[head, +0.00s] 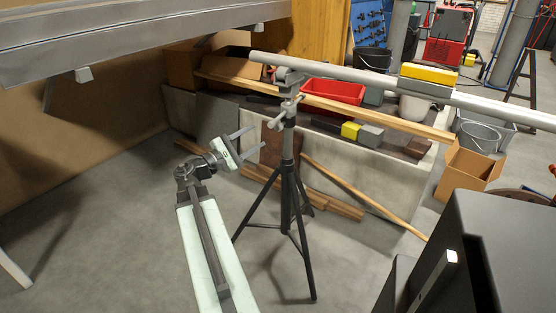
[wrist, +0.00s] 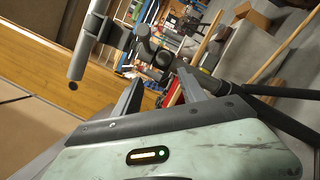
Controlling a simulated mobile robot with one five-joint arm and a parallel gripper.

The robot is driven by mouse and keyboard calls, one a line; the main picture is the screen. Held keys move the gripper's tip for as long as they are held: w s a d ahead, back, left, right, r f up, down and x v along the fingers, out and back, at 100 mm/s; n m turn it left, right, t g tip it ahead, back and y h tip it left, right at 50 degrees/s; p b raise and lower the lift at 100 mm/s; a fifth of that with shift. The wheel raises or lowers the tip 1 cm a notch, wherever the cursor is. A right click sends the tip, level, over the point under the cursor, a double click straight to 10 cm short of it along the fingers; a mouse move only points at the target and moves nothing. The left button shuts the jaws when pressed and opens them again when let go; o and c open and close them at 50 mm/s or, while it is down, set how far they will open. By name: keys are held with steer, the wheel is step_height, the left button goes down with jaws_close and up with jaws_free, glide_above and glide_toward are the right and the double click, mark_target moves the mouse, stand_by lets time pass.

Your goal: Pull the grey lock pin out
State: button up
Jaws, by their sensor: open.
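A black tripod stand (head: 289,190) holds a long pale grey pipe (head: 330,75) on its head. A small grey crosswise piece (head: 291,104), which looks like the lock pin, sits on the upright just below that head. My gripper (head: 258,138) is open and empty, left of the upright and lower than the crosswise piece. In the wrist view, my gripper (wrist: 160,75) has its two fingers spread toward the stand's head (wrist: 157,55), with the pipe's end (wrist: 76,72) at upper left. I cannot clearly tell the pin apart from the clamp parts there.
A metal-edged bench (head: 150,40) hangs over the upper left. Behind the stand is a low block (head: 360,170) with a red bin (head: 332,92) and other pieces. Wooden planks (head: 330,205) lie at its foot. A dark box (head: 490,250) fills the lower right. Floor left of my arm is clear.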

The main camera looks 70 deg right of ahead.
mark_target(276, 128)
steer(key=shift+n+g+h, duration=0.4)
steer(key=shift+g+h, duration=0.1)
steer(key=shift+g, duration=0.1)
steer(key=x, duration=0.6)
steer(key=s+f+x, duration=0.1)
steer(key=x, duration=0.2)
steer(key=shift+s+a+p, duration=0.1)
steer(key=shift+a+p, duration=0.1)
steer(key=shift+p, duration=0.2)
steer(key=shift+s+d, duration=0.3)
steer(key=shift+d, duration=0.15)
jaws_close()
